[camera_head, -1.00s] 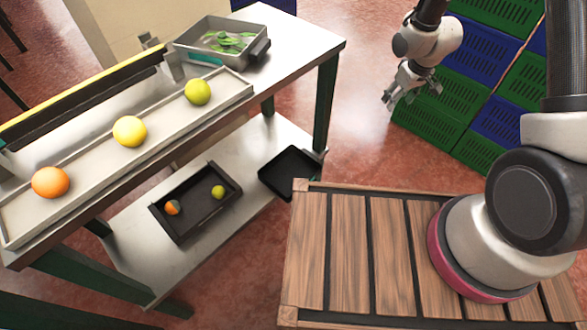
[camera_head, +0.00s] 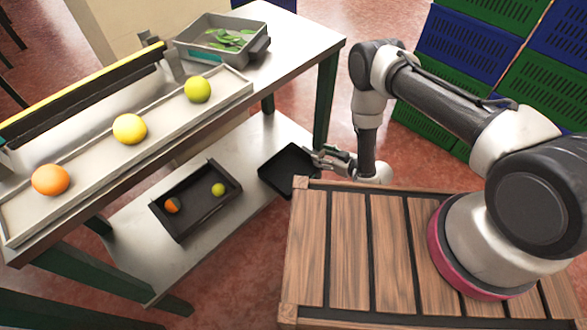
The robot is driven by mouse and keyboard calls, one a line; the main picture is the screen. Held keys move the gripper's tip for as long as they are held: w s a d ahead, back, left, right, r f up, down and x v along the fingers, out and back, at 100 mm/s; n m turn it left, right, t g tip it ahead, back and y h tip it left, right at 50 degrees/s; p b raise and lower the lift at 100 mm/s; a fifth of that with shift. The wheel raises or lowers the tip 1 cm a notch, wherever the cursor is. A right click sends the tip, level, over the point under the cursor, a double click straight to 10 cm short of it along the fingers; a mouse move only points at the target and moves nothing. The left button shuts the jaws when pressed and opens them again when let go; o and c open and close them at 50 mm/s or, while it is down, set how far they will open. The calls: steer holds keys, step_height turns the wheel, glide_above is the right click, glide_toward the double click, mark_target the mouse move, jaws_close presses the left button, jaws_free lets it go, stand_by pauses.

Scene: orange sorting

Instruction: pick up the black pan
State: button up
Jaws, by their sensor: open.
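The black pan (camera_head: 287,168) is a flat, dark, square tray. It lies on the lower shelf at its right end, and nothing shows inside it. My gripper (camera_head: 318,158) is open at the pan's right edge, level with its rim in the picture. The fingers overlap that edge in view, and I cannot tell whether they touch it or stand around it. The pan's lower right corner is partly hidden by the wooden slatted top.
A dark tray (camera_head: 185,222) with two fruits sits on the lower shelf (camera_head: 140,257). Above, a channel (camera_head: 95,160) holds an orange and two yellowish fruits, and a grey bin (camera_head: 187,46) holds green leaves. The wooden slatted top (camera_head: 348,250) is close below my arm. Crates (camera_head: 465,45) stand behind.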

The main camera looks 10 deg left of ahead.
mark_target(304, 149)
steer(key=x, duration=0.8)
steer(key=shift+w+d+f, duration=0.1)
steer(key=shift+w+f, duration=0.1)
steer(key=shift+f, duration=0.15)
jaws_close()
steer(key=shift+r, duration=0.1)
